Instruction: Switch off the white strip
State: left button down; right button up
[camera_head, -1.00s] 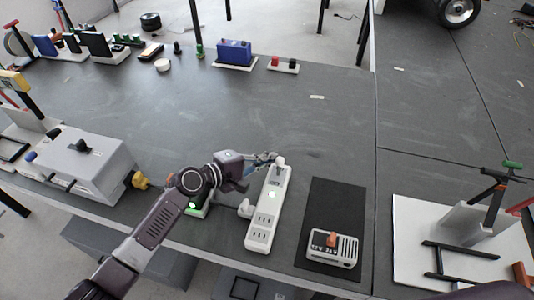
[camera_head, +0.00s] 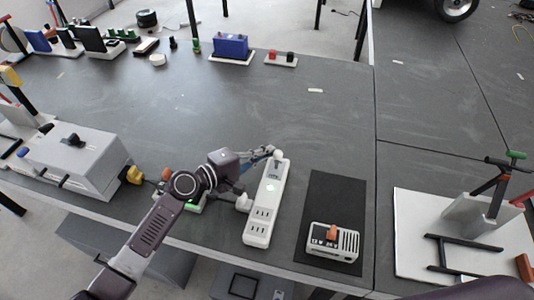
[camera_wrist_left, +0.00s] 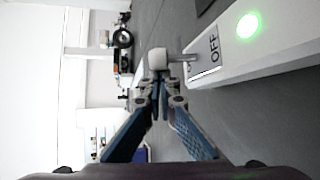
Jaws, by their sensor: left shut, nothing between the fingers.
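The white strip (camera_head: 258,226) lies lengthwise on the dark table, with sockets at its near end and a lit green light (camera_head: 271,187). A lever with a white knob (camera_head: 277,154) is at its far end. In the left wrist view the knob (camera_wrist_left: 157,59) sits on a metal stem beside an "OFF" label (camera_wrist_left: 204,57), and the green light (camera_wrist_left: 248,25) glows. My left gripper (camera_head: 270,151) is shut and empty, its tips right at the knob; I cannot tell whether they touch. My right gripper is not in view.
A black mat (camera_head: 335,195) with a grey switch box (camera_head: 333,241) lies right of the strip. A white board (camera_head: 410,215) with fixtures is at right.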

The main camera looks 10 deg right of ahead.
pick_arm(q)
jog(key=shift+s+a+f+b, duration=0.15)
jog(key=shift+s+b, duration=0.4)
jog(key=shift+b, duration=0.65)
jog(key=shift+s+a+f+t+h+b, duration=0.15)
jog(key=shift+s+t+h+b, duration=0.25)
jog(key=shift+b, duration=0.5)
jog(key=shift+r+m, duration=0.3)
jog(key=shift+r, duration=0.15)
jog(key=v, duration=1.2)
jog(key=shift+a, duration=0.1)
